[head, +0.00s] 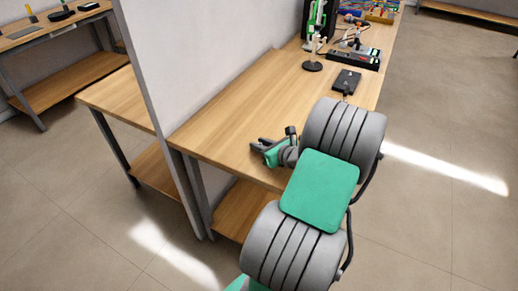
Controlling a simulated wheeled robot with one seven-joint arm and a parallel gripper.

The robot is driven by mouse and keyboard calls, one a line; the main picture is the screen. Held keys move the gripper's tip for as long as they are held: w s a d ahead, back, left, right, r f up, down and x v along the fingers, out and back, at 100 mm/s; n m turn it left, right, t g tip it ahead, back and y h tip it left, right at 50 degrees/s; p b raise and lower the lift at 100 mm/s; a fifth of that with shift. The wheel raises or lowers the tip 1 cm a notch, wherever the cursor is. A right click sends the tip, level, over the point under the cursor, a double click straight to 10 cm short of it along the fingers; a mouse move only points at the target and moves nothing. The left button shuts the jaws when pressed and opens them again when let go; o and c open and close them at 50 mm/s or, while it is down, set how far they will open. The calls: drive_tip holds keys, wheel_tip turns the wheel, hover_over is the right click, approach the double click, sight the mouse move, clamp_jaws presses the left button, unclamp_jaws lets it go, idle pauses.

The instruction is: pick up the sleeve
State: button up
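I cannot make out a sleeve for certain in the head view. My gripper (256,144) is over the near part of the wooden workbench, at its left side. Its two dark fingers point left and look spread apart, with nothing visible between them. My grey and green arm hides part of the bench's right edge and whatever lies behind it.
The workbench (235,115) is bare around and left of my gripper. A black box (346,80), a round-based stand (312,66) and a long black device (353,58) stand farther back. A pale partition (190,60) borders the bench on the left.

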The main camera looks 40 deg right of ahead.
clamp_jaws()
idle(0.3)
